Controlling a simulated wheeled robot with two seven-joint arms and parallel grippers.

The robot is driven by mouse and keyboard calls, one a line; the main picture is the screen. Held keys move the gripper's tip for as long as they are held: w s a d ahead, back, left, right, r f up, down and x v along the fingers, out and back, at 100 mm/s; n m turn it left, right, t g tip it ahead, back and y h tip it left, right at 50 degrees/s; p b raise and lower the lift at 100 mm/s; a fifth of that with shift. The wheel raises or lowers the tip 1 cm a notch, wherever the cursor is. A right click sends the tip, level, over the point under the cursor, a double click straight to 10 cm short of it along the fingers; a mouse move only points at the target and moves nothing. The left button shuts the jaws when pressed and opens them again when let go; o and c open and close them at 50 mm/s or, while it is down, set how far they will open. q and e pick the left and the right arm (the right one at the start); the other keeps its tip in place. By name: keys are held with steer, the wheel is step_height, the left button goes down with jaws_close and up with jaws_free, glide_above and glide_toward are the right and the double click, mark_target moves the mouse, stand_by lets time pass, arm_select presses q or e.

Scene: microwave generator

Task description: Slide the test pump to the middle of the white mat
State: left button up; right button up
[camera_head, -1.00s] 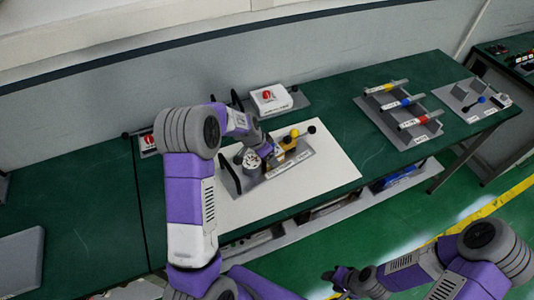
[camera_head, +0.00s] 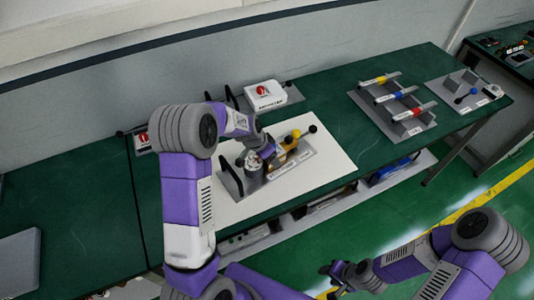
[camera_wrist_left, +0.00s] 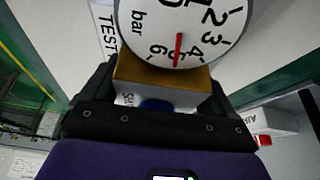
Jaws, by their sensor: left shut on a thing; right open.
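The test pump (camera_head: 291,171) has a grey base, a round gauge, a yellow ball and black-tipped rod, and a black handle. It stands on the white mat (camera_head: 325,187), with bare mat on its right and near sides. My left gripper (camera_head: 275,153) is shut on the pump. In the left wrist view, the brass block (camera_wrist_left: 160,75) under the white gauge (camera_wrist_left: 182,22) is between its dark fingers. My left arm hides the mat's left part and some of the pump. My right gripper (camera_head: 331,273) is open and empty, low in the head view, away from the table.
A white box with a red button (camera_head: 265,94) stands behind the mat. A rack with coloured bars (camera_head: 396,107) and a grey plate with small parts (camera_head: 466,92) are farther right. The green tabletop (camera_head: 345,125) is clear between mat and rack.

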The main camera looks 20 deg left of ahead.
arm_select(q)
steer(key=o, duration=1.5)
steer(key=shift+c, duration=0.2)
steer(key=v, duration=0.7)
steer(key=shift+r+p, duration=0.25)
steer(key=shift+p, duration=0.05)
steer(key=shift+s, duration=0.1)
